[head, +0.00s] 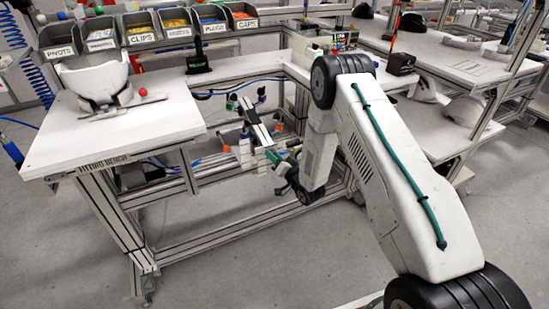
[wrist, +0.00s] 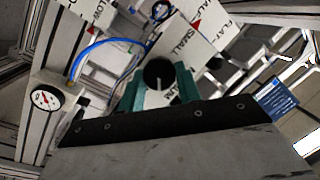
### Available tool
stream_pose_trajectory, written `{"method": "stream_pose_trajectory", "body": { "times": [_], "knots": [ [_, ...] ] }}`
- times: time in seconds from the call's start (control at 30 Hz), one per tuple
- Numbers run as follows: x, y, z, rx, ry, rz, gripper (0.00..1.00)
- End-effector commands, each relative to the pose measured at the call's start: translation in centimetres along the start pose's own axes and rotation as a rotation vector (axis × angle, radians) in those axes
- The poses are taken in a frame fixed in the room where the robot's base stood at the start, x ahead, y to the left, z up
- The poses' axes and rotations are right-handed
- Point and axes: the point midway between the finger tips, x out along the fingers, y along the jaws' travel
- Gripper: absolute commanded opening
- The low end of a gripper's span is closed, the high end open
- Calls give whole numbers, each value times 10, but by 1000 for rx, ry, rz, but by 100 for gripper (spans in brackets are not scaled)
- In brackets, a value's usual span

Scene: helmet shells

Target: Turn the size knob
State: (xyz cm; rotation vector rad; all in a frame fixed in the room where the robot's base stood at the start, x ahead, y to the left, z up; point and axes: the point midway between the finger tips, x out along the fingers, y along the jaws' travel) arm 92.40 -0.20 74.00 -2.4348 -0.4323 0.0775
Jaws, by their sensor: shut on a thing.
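The size knob (wrist: 158,73) is a dark round knob with a pale pointer line, in the middle of the wrist view. White plates with lettering, one reading SMALL (wrist: 175,42), surround it. My gripper (wrist: 159,84) has teal fingers on both sides of the knob and is shut on it. The pointer line runs roughly up and down in the wrist view. In the head view my gripper (head: 273,158) is low, beside the bench frame, and I cannot make out the knob there.
A white helmet shell (head: 92,80) sits on the left bench (head: 60,140) beside a red ball (head: 143,92). Labelled bins (head: 150,30) line its back. A gauge (wrist: 46,99) and blue hoses (wrist: 95,48) are near the knob. Metal rails surround my gripper; the floor in front is clear.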

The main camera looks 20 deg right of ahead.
Motion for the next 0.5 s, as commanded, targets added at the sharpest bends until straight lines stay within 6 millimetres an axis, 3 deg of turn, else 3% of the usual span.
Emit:
{"method": "stream_pose_trajectory", "body": {
  "times": [0.5],
  "knots": [
    [0, 4, 1, 432, 1, -119, 11]
  ]
}}
